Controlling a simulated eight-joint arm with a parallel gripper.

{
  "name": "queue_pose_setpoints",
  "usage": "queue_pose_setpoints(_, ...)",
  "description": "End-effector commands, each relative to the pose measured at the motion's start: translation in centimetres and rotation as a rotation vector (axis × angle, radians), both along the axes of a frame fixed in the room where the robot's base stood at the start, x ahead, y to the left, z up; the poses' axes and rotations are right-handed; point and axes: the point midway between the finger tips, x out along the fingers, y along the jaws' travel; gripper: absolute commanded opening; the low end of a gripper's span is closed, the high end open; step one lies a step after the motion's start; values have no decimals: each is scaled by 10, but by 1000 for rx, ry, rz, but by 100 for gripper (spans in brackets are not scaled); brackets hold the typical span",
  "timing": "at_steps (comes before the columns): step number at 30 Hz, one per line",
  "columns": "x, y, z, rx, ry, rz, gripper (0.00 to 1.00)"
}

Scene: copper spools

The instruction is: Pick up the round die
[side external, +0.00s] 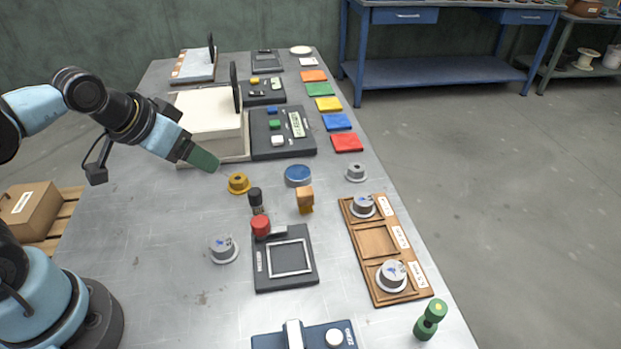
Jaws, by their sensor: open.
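Several flanged round pieces could be the round die; I cannot tell which. A grey one (223,249) with a blue mark stands alone on the left of the bench. Another grey one (356,173) stands at the right edge. Two more sit in the wooden tray's far compartment (363,206) and near compartment (392,275). A gold flanged piece (239,183) stands just right of and below my gripper in the picture. My gripper (207,161) is open, above the bench beside the cream box, apart from all these pieces. Its fingers show small.
The wooden tray (376,241) has a bare middle compartment. A black framed plate (285,278), red-topped tool (260,227), black knob (256,199), orange block (305,198), blue disc (298,175) and green dumbbell (431,318) stand around. The cream box (208,118) is behind. Left-front bench is clear.

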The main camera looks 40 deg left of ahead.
Motion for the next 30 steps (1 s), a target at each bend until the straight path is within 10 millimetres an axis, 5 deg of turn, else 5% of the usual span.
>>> queue_pose_setpoints(5, 17, -25, 15, -30, 50, -22, 72)
queue_pose_setpoints(16, 68, -140, 41, -84, 251, -47, 72)
queue_pose_setpoints(23, 79, -231, 33, -64, 364, -39, 72)
queue_pose_setpoints(30, 67, -313, 11, -19, 443, -17, 72)
